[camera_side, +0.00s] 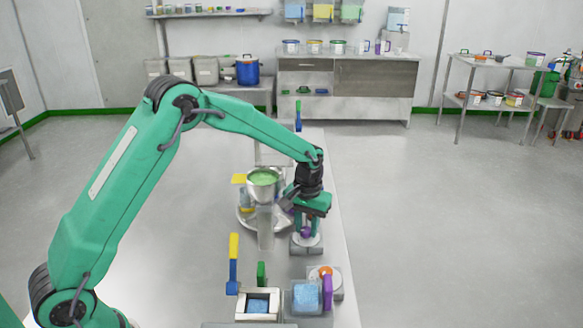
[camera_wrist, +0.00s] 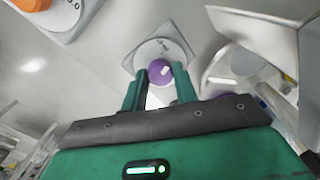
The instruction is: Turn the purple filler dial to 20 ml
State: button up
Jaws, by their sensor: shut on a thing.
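The purple filler dial (camera_wrist: 160,72) is a round knob with a white mark, set on a pale round plate on a grey square base (camera_wrist: 142,57). In the side view the dial (camera_side: 306,232) shows partly below my gripper, on its grey base (camera_side: 306,246). My gripper (camera_wrist: 161,79) points down over the dial, with one green finger on each side of it. It is shut on the dial. The marks on the plate are too small and blurred to read. The fingers hide part of the dial in the side view.
Left of my gripper stands a metal hopper with green contents (camera_side: 263,178). In front are a block with an orange knob (camera_side: 326,272), a blue-filled container (camera_side: 306,296), a purple handle (camera_side: 327,292) and a yellow-and-blue lever (camera_side: 233,262). The bench's right side edge is close.

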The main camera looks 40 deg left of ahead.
aim_at(306, 229)
jog(key=shift+m, duration=2)
jog(key=o, duration=1)
jog(key=shift+r, duration=0.1)
jog(key=shift+r, duration=3.85)
